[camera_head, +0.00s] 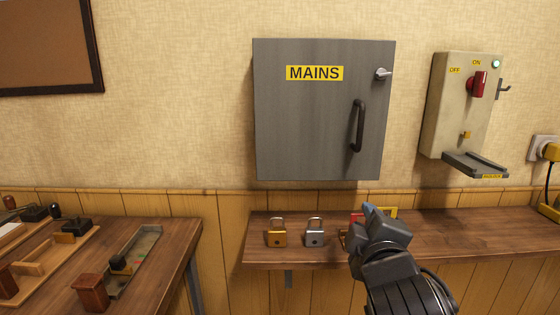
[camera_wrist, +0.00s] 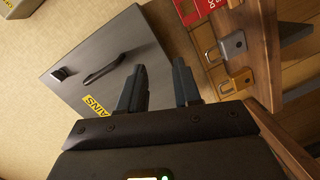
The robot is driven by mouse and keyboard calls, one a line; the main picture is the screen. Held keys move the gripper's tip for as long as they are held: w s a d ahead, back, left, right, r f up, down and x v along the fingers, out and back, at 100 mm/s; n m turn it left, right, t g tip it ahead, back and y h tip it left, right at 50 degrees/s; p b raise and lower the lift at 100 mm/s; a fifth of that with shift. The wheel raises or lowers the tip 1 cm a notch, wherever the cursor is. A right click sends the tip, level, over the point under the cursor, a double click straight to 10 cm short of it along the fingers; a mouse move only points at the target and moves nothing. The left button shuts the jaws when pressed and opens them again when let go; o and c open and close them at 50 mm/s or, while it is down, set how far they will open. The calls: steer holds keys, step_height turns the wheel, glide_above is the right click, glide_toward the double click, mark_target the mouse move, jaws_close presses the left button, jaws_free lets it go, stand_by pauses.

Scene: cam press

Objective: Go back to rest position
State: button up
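My gripper (camera_wrist: 160,90) shows in the wrist view with its two dark fingers apart and nothing between them. In the head view my gripper (camera_head: 372,212) is at the lower right, in front of the wall shelf and below the MAINS cabinet. It partly hides a red item (camera_head: 356,217) with a yellow part on the shelf. The grey MAINS cabinet (camera_head: 310,120) is closed on the wall, with a dark handle and a small silver latch.
A brass padlock (camera_head: 276,238) and a silver padlock (camera_head: 314,238) stand on the wooden shelf (camera_head: 470,235). A switch box (camera_head: 455,110) with a red knob hangs at right. A wooden bench (camera_head: 150,265) with fixtures stands at left, with a gap before the shelf.

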steer(key=s+f+m+g+y, duration=0.1)
steer(key=s+f+m, duration=0.2)
steer(key=s+f, duration=0.7)
steer(key=s+f+m+y, duration=0.1)
steer(key=s+f+m, duration=0.35)
steer(key=s, duration=0.85)
steer(key=s+d+m, duration=0.2)
steer(key=s+d, duration=0.1)
steer(key=s, duration=0.9)
steer(key=s+d+r+m+g, duration=0.1)
steer(key=s+d+m, duration=0.2)
steer(key=s, duration=0.8)
steer(key=shift+s+d+r, duration=0.15)
steer(key=shift+s+r, duration=0.15)
steer(key=shift+s, duration=0.1)
steer(key=shift+o, duration=0.4)
steer(key=shift+m, duration=0.25)
